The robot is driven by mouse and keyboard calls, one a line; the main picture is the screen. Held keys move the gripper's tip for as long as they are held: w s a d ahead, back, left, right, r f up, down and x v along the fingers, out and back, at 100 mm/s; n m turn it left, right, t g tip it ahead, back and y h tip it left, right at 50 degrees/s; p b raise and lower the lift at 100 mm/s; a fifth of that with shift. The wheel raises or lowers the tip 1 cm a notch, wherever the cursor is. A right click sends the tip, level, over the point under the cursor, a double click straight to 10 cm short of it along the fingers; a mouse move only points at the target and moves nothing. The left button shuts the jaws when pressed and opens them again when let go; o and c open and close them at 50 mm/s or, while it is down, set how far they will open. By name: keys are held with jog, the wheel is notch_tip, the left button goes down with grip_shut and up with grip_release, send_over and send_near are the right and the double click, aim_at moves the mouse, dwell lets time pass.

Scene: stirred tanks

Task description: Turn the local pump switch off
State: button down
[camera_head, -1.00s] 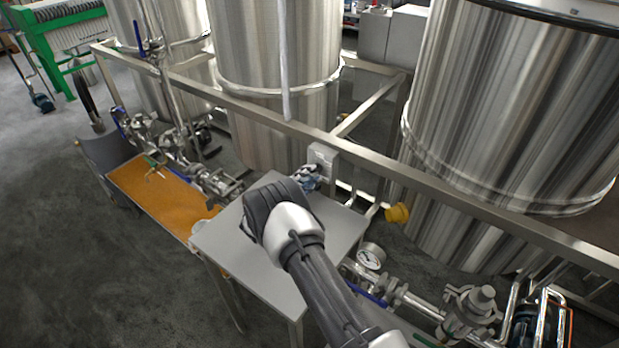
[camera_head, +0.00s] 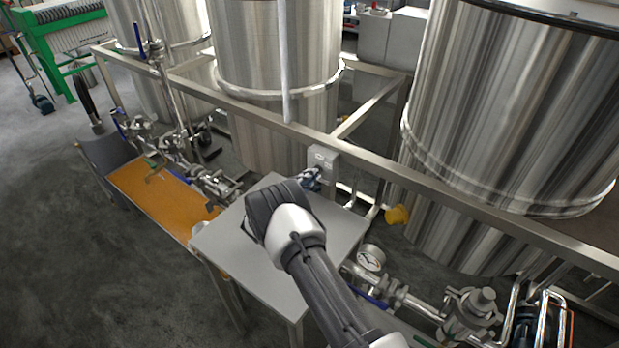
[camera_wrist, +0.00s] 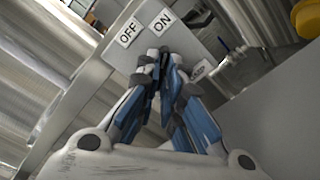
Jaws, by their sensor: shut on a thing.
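The pump switch box (camera_head: 322,157) is a small grey box on the frame rail, above the far edge of the grey table. In the wrist view, its grey face (camera_wrist: 183,43) carries an OFF label on the left and an ON label on the right. My gripper (camera_head: 312,178) reaches up to the front of the box. In the wrist view, its blue-padded fingers (camera_wrist: 163,62) close together just below the labels. The switch's knob is hidden between the fingertips, so its position cannot be seen.
A grey table (camera_head: 265,272) lies below my arm. The steel rail (camera_head: 450,196) runs along the front of large steel tanks (camera_head: 520,110). A yellow knob (camera_head: 397,214) and a pressure gauge (camera_head: 370,257) are to the right. Pipes and valves (camera_head: 210,180) are at left.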

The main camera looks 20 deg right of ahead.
jog(key=shift+f+n+b, duration=0.1)
jog(key=shift+n+b, duration=0.3)
jog(key=shift+b, duration=0.05)
jog(key=shift+n+b, duration=0.5)
jog(key=shift+n, duration=0.2)
jog(key=n+b, duration=0.2)
jog(key=n, duration=0.1)
jog(key=shift+n, duration=0.3)
jog(key=n+b, duration=0.1)
jog(key=n, duration=0.4)
jog(key=shift+s+n, duration=0.1)
jog(key=shift+n, duration=0.6)
jog(key=c, duration=1.7)
grip_release()
